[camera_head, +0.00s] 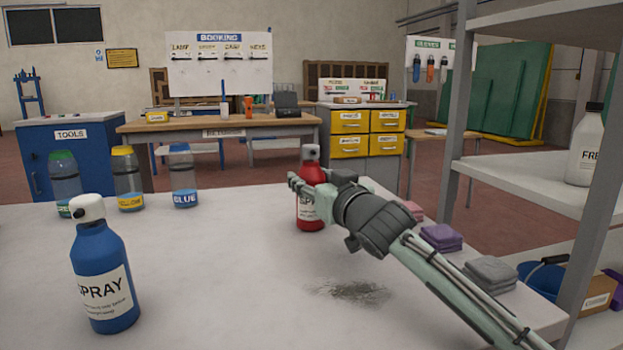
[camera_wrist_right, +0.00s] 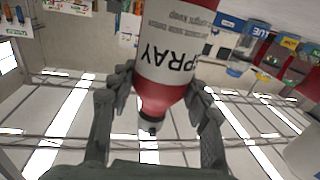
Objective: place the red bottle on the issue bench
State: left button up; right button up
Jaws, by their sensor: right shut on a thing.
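The red bottle (camera_head: 312,212) has a white label and a grey-white cap, and it stands upright over the far part of the near white bench top (camera_head: 215,265). I cannot tell whether its base touches the surface. My right gripper (camera_head: 308,186) is shut on the bottle, and partly hides it. In the right wrist view the bottle (camera_wrist_right: 165,92) sits between the two fingers of the gripper (camera_wrist_right: 160,98), with the word SPRAY on its label. No sign naming the issue bench is readable. My left gripper is not in view.
A blue spray bottle (camera_head: 104,280) stands at the near left, with several clear bottles, one labelled BLUE (camera_head: 183,178), behind it. Folded cloths (camera_head: 490,272) lie along the right edge beside a grey shelf rack (camera_head: 455,110). A dark smudge (camera_head: 352,291) marks the top. A wooden bench (camera_head: 150,126) stands beyond.

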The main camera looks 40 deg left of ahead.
jog(key=o, duration=1.2)
jog(key=shift+c, duration=0.2)
jog(key=shift+o, duration=1.1)
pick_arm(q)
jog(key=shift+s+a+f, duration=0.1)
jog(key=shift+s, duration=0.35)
pick_arm(e)
jog(key=shift+o, duration=0.5)
jog(key=shift+r, duration=0.15)
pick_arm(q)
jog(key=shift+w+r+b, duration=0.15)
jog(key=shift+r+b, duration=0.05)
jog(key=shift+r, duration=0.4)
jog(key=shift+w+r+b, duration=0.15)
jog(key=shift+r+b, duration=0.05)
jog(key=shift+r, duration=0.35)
pick_arm(e)
jog(key=v, duration=1.2)
